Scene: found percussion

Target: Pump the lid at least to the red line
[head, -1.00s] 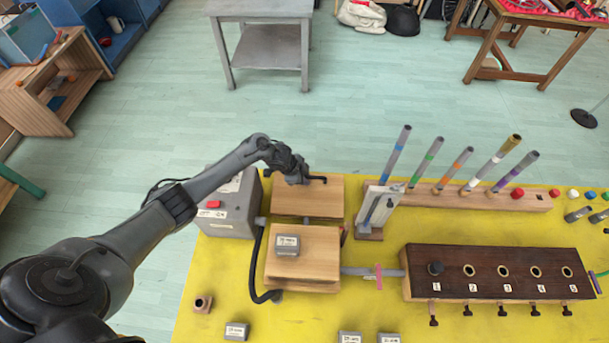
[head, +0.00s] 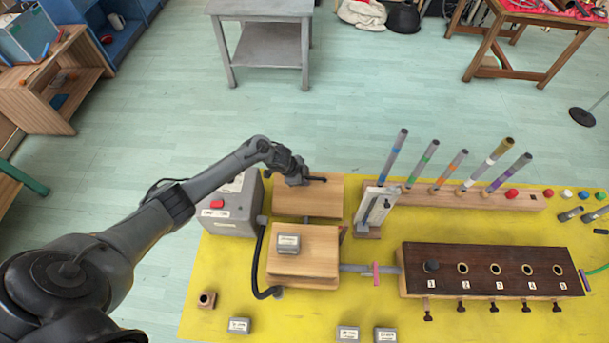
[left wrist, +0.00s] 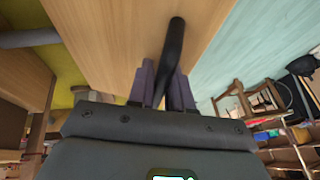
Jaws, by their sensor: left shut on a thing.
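The lid is a light wooden board (head: 310,203) at the back of the wooden bellows unit. A black bar handle (head: 320,179) stands at its far edge. My left gripper (head: 301,180) is shut on this handle from the left. In the left wrist view the black handle (left wrist: 173,45) runs up between the two fingers (left wrist: 163,88), over the wooden lid (left wrist: 110,40). A white upright gauge board (head: 374,207) stands right of the lid. I cannot make out a red line on it. My right gripper is not in view.
In front of the lid is a second wooden box (head: 302,262) with a grey weight (head: 288,242) on top. A grey box with a red button (head: 217,204) stands left. A dark pipe chest (head: 490,252) and several coloured tubes stand right. Loose weights lie in front.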

